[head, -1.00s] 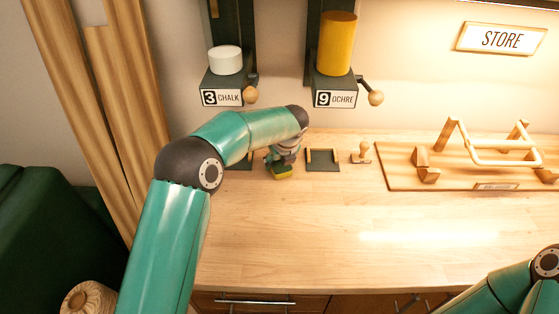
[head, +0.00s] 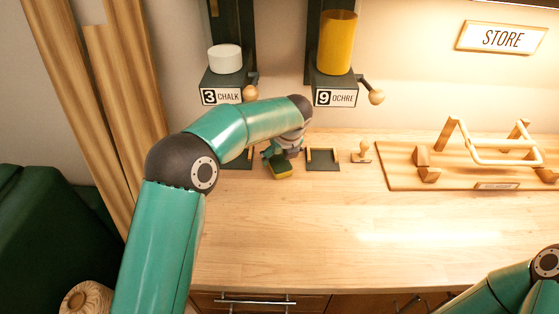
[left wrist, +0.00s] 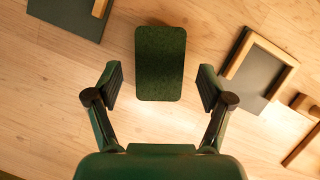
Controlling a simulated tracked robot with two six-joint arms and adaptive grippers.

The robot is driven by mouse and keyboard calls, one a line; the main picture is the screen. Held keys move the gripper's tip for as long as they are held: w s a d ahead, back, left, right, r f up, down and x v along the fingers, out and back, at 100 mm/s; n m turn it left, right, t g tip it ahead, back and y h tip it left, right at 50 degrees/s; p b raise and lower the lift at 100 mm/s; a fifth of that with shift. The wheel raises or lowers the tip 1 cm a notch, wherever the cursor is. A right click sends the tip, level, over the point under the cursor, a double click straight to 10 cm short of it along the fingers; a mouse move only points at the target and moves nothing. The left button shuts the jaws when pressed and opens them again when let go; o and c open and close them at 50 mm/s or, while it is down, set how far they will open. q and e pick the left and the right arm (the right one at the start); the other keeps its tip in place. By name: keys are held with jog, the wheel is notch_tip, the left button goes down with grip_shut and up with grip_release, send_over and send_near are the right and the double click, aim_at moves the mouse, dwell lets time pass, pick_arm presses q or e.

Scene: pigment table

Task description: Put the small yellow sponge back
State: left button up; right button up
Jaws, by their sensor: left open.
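The small sponge (head: 281,172), yellow with a dark green top, is at the back of the wooden bench, between two dark trays. In the left wrist view its dark green face (left wrist: 160,62) appears as an upright rectangle between and ahead of my fingertips, with a gap on each side. My left gripper (left wrist: 160,85) is open and points down over the sponge, touching it with neither finger. In the head view my left gripper (head: 282,153) is partly hidden by its own wrist. My right gripper is out of view; only part of that arm shows at lower right.
A dark tray with wooden edging (head: 322,160) lies right of the sponge, and another dark tray (head: 238,161) lies left. A wooden stamp-like piece (head: 361,153) and a wooden rack board (head: 400,178) stand further right. Chalk and ochre dispensers hang above. The front bench is clear.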

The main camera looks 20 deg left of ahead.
pick_arm(q)
jog(key=v, duration=0.9)
jog(key=shift+f, duration=0.1)
